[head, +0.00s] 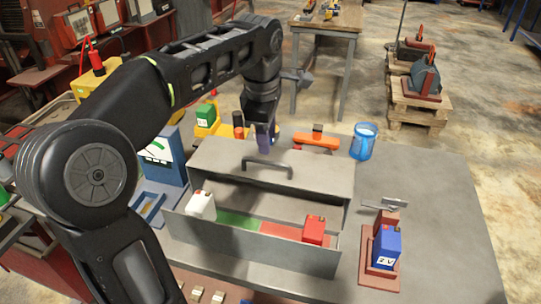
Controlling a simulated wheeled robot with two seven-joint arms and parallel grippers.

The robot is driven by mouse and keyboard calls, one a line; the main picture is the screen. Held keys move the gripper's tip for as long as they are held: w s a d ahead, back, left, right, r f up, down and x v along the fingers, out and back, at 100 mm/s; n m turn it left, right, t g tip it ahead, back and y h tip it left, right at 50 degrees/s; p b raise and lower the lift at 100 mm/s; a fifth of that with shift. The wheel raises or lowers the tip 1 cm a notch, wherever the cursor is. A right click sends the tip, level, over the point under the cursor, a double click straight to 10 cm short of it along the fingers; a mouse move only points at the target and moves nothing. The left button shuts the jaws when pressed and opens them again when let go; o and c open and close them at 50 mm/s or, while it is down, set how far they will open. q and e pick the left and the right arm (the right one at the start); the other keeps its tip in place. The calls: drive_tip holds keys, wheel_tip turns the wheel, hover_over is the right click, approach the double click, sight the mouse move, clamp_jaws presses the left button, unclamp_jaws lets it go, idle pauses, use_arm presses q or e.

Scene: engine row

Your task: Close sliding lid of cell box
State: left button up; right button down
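The grey cell box stands on the workbench with its front wall (250,250) facing me. Its sliding lid (310,172), a grey panel with a black bar handle (268,168), covers the rear part; the front part is open. Inside the opening, a white cell (202,205) stands at the left by a green floor patch (238,221), and a red cell (314,230) stands at the right by a red patch (278,231). My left gripper (264,143) points down at the lid's back edge, behind the handle; contact and finger gap are unclear. My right gripper is not seen.
A blue cell (386,248) sits on a red-brown stand right of the box. A blue cup (363,142) and an orange tool (316,141) are behind it. A blue-framed gauge (160,152) and a green cell (206,114) are at the left. The bench's right side (440,210) is clear.

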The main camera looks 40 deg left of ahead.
sight(269, 163)
use_arm(q)
drive_tip(key=f, duration=0.2)
drive_tip(key=w+f, duration=0.1)
drive_tip(key=f, duration=0.4)
drive_tip(key=shift+w+a+f, duration=0.1)
drive_tip(key=shift+w+a, duration=0.05)
drive_tip(key=shift+a, duration=0.1)
clamp_jaws()
idle(1.1)
